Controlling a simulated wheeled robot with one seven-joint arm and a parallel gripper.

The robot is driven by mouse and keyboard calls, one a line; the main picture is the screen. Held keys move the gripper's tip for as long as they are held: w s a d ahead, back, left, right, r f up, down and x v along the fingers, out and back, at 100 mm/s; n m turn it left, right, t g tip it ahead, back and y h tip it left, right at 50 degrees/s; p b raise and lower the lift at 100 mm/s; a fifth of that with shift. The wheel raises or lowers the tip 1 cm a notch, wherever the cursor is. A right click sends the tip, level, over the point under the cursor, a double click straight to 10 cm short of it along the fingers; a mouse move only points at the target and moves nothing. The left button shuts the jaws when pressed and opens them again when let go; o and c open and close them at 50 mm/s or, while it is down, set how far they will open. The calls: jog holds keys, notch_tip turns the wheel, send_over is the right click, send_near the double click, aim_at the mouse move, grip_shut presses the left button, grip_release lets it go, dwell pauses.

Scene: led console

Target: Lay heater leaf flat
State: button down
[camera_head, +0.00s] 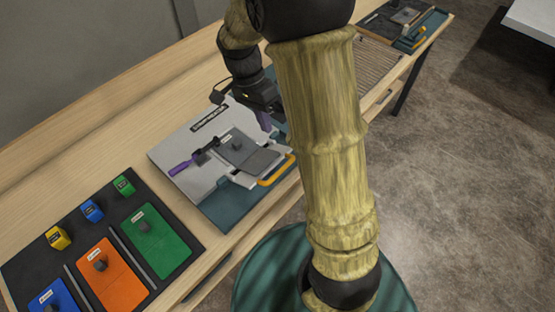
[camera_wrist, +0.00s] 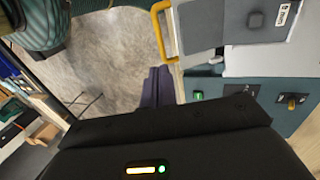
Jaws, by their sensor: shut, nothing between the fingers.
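A yellow handle (camera_head: 277,171) is at the leaf's outer edge. I cannot tell its exact tilt. In the wrist view the leaf (camera_wrist: 200,24) and yellow handle (camera_wrist: 160,35) are at the top, just beyond my fingertips. My gripper (camera_head: 265,122) is above the board's far-right part, its purple fingers together and empty. The fingers (camera_wrist: 158,72) also show shut in the wrist view, apart from the handle.
A purple lever (camera_head: 182,167) lies left of the plate. A black tray (camera_head: 135,275) with coloured panels and blocks is at the lower left. The wrist view shows a small green button (camera_wrist: 198,95) and an orange switch (camera_wrist: 291,103). The floor (camera_head: 455,180) at right is clear.

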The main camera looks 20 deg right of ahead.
aim_at(280, 169)
jog(key=p+x, duration=0.3)
jog(key=x, duration=1)
jog(key=shift+s+d+f+p, duration=0.1)
jog(key=shift+s+f+p, duration=0.05)
jog(key=shift+f+p, duration=0.25)
